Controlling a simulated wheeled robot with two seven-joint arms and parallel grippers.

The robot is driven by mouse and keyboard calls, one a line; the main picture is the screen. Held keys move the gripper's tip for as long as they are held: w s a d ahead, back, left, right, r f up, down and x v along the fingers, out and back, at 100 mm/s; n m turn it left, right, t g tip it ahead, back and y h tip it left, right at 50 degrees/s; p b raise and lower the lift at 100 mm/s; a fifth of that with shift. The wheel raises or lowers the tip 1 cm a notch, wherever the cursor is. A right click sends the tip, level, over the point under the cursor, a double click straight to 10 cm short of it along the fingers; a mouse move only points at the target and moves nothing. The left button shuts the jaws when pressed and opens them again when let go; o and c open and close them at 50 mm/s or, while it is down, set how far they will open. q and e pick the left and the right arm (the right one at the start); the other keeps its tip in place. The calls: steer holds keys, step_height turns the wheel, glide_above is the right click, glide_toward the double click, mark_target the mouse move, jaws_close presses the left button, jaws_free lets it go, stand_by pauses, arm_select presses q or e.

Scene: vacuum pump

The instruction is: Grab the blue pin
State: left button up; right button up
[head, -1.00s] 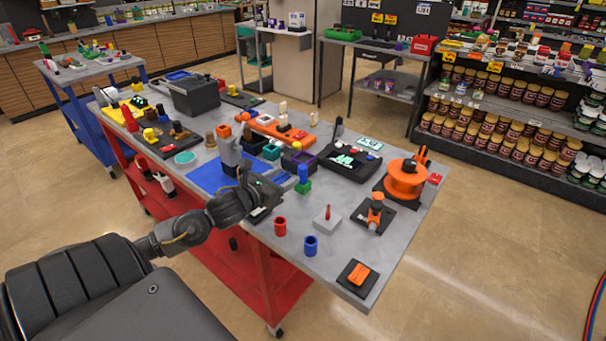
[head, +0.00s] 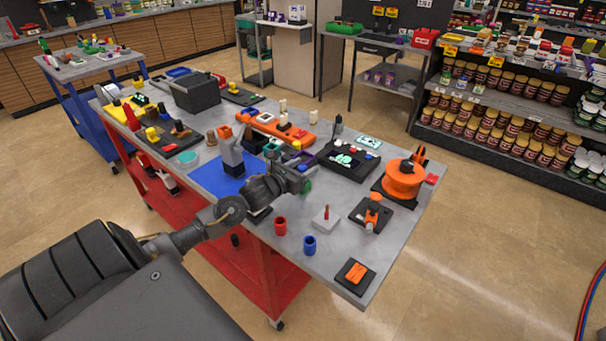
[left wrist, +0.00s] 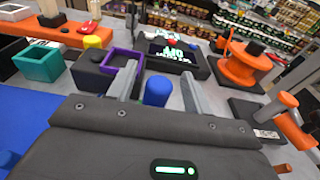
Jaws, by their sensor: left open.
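The blue pin (left wrist: 157,91) stands with its rounded top showing between the two grey fingers of my left gripper (left wrist: 160,82) in the left wrist view. The fingers are open, one on each side of the pin, and a gap shows beside it. The pin's lower part is hidden by the gripper body. In the head view my left gripper (head: 299,172) is over the front part of the table and hides the pin. A bit of the green base (head: 306,187) shows beside it. My right gripper is not in view.
A purple-rimmed black box (left wrist: 122,70) and a teal tray (left wrist: 38,66) are close by. The orange round device (head: 404,180) is to the right. A red cup (head: 280,226) and a blue cup (head: 309,245) stand near the front edge of the grey table (head: 340,262).

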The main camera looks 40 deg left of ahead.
arm_select(q)
steer(key=shift+c, duration=0.4)
steer(key=c, duration=0.9)
steer(key=shift+c, duration=0.2)
steer(key=shift+r, duration=0.2)
steer(key=shift+r+b, duration=0.25)
steer(key=shift+b, duration=0.1)
step_height(320, 180, up, 2)
steer(key=shift+r+b, duration=0.15)
steer(key=shift+b, duration=0.5)
steer(key=s+a+r+b, duration=0.1)
steer(key=s+a+r, duration=0.2)
steer(key=s+r, duration=0.6)
steer(key=s, duration=0.4)
steer(key=shift+s+r, duration=0.35)
steer(key=shift+r, duration=0.05)
